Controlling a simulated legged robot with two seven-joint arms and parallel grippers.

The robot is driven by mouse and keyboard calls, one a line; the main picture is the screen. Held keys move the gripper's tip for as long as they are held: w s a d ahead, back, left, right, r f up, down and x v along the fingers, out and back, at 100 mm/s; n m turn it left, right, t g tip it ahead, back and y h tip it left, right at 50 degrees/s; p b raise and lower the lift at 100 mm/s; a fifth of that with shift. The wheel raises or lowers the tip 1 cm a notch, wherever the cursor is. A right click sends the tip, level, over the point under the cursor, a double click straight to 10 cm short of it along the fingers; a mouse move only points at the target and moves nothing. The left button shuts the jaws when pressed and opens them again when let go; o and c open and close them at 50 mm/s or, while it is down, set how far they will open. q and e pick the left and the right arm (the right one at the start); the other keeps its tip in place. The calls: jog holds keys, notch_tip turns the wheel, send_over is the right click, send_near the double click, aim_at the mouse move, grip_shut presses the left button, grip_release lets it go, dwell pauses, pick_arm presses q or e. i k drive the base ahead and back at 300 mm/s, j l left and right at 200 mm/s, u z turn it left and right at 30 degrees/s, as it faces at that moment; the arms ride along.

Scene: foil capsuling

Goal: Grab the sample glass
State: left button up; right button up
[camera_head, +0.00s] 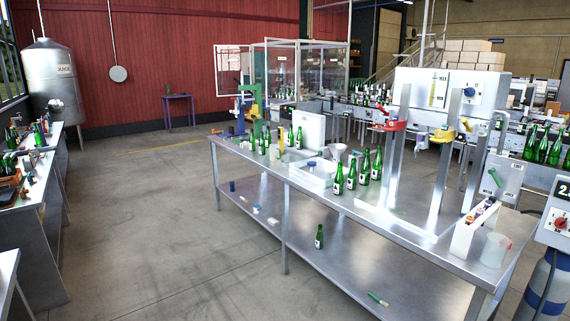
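I cannot make out the sample glass for certain. A translucent, cup-like vessel (494,250) stands at the near right end of the long steel table (420,238); I cannot tell whether it is the sample glass. A pale funnel-shaped thing (338,151) is near the middle of the same table, too small to identify. Neither of my grippers is in view.
Several green bottles (351,176) stand on the table, with a white box (315,176) beside them. A pale rack (474,228) is left of the translucent vessel. A lone bottle (319,237) stands on the lower shelf. Open concrete floor (150,230) lies left of the table.

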aim_at(285, 158)
jog(key=i+j+u, duration=0.2)
jog(key=i, duration=0.2)
jog(key=i+u, duration=0.35)
jog(key=i, duration=2.35)
